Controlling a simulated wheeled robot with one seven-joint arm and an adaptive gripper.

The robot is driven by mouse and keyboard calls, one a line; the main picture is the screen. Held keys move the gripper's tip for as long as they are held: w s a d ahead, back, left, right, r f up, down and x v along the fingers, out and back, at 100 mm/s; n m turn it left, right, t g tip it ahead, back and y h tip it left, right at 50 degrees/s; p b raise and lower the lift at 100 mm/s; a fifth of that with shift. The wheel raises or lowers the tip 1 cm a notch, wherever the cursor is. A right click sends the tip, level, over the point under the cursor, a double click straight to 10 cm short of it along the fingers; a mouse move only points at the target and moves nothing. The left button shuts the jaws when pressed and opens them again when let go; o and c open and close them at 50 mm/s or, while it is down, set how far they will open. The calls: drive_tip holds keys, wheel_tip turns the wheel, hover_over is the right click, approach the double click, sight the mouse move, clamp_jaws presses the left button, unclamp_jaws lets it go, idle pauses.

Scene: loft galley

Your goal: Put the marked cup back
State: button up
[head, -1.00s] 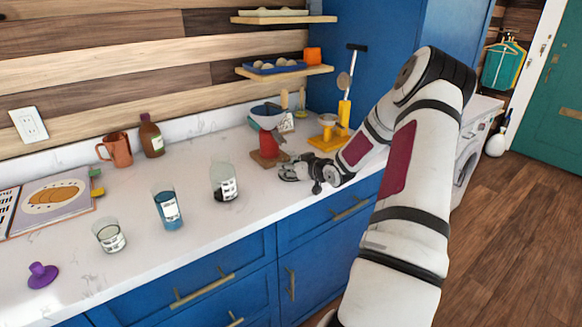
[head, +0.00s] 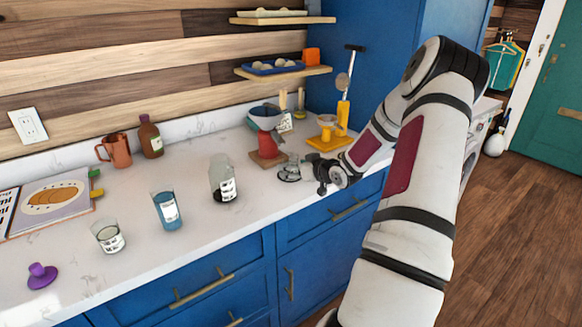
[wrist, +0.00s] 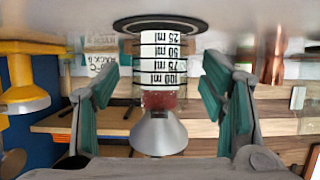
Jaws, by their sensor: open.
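A clear cup with black ml lines on a white label (wrist: 163,58) shows in the wrist view, which sees the scene upside down. It stands upright on the counter, over or on a dark round ring (wrist: 127,24). In the head view it is a small, faint glass (head: 289,170) near the front of the red-based stand. My gripper (wrist: 165,100) is open, with its green-padded fingers to either side of the cup in the picture and gaps on both sides. In the head view my gripper (head: 314,172) is just right of the cup, and its fingertips are hard to make out.
Several labelled glasses, including a blue-filled one (head: 167,210), line the counter leftward. Counter between them is free.

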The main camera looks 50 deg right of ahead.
drive_tip(key=p+v, duration=0.1)
drive_tip(key=v, duration=0.8)
drive_tip(key=a+r+n+g+h, duration=0.1)
drive_tip(key=a+r+g, duration=0.2)
drive_tip(key=a+r, duration=0.55)
drive_tip(key=a+r+n+g+h, duration=0.1)
drive_tip(key=a+r+g, duration=0.35)
drive_tip(key=a, duration=0.75)
drive_tip(key=s+a+r+y, duration=0.2)
drive_tip(key=s+a+r, duration=0.1)
drive_tip(key=s+a, duration=0.6)
drive_tip(key=s+a+r+y, duration=0.2)
drive_tip(key=s+a, duration=0.7)
drive_tip(key=a, duration=0.5)
drive_tip(key=shift+r+n+g+y, duration=0.3)
drive_tip(key=shift+r+g+y, duration=0.1)
drive_tip(key=shift+y, duration=0.2)
drive_tip(key=shift+s+d, duration=0.1)
